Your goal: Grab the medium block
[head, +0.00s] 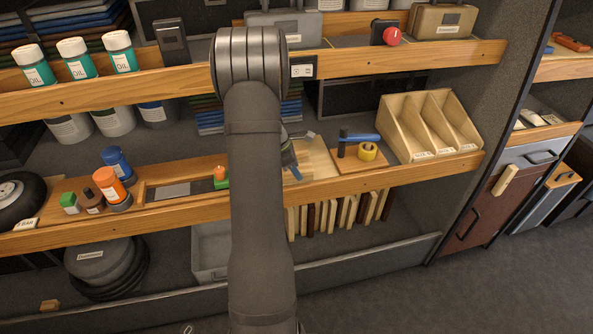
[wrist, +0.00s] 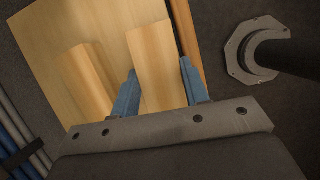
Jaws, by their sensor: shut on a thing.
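In the wrist view, my gripper (wrist: 160,88) has its two blue fingers on either side of a pale wooden block (wrist: 155,52) and is shut on it. A second wooden block (wrist: 86,78) is just left of the left finger. Both are over a light wooden board (wrist: 95,30). I cannot tell for sure which block is the medium one, as their full sizes do not show. In the head view my arm hides most of the gripper and both blocks; the board (head: 318,158) shows to the right of the arm on the middle shelf.
Left of my arm are an orange-capped bottle (head: 112,188) and a blue-capped bottle (head: 117,163). An upper shelf edge (head: 420,57) runs above.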

